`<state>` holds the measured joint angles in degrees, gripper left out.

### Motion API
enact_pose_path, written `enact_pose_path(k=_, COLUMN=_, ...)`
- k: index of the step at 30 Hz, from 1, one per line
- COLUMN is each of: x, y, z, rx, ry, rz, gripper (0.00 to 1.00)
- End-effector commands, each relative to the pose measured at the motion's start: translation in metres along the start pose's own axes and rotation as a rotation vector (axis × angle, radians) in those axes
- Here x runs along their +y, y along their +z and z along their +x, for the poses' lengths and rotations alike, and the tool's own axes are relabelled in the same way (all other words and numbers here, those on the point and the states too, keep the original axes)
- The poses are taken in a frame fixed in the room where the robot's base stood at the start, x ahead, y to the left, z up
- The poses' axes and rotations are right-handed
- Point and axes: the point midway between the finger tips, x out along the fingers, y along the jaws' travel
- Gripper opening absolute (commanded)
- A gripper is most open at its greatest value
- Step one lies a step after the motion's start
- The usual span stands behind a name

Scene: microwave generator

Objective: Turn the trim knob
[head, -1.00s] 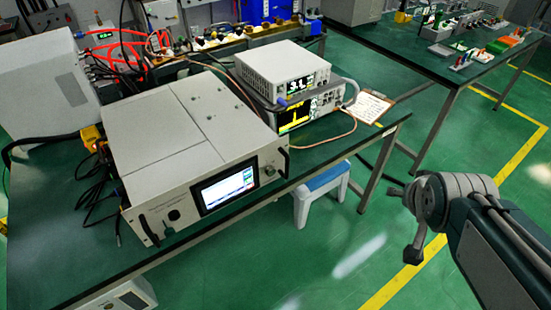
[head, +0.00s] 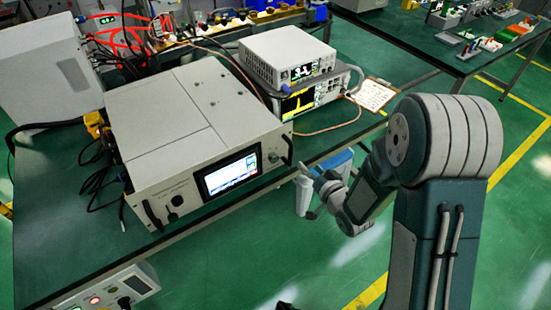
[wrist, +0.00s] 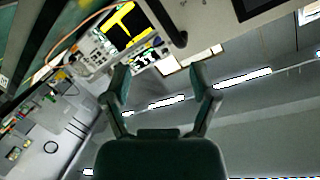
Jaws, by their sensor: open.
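The microwave generator (head: 180,135) is a large pale box on the bench with a lit screen on its front panel. A small round knob (head: 273,157) sits right of the screen, and a dark knob (head: 177,200) sits left of it. I cannot read which is the trim knob. My gripper (head: 312,178) is right of the front panel, apart from it and partly hidden by my arm. In the wrist view my gripper (wrist: 161,76) is open, with nothing between its fingers. Neither knob can be made out in the wrist view.
Two stacked instruments (head: 290,58) stand behind the generator, with a cable looping beside them and a clipboard (head: 373,95) to the right. Handles stick out at both ends of the front panel. Open floor lies in front.

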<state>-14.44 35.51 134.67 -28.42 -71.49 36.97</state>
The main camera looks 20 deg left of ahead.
Motion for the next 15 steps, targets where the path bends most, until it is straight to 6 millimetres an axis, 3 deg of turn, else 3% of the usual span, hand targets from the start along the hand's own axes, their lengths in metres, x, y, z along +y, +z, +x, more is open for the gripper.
enact_pose_path(k=1, x=-0.003, y=0.019, z=0.002, rx=0.002, ry=-0.048, rz=0.04, gripper=0.76)
enact_pose_path(k=6, x=-0.014, y=0.049, z=0.001, rx=0.038, ry=-0.174, rz=0.147, gripper=0.76)
enact_pose_path(k=11, x=-0.018, y=0.056, z=0.001, rx=0.052, ry=-0.216, rz=0.18, gripper=0.76)
enact_pose_path(k=15, x=-0.021, y=0.054, z=0.015, rx=0.053, ry=-0.218, rz=0.179, gripper=0.76)
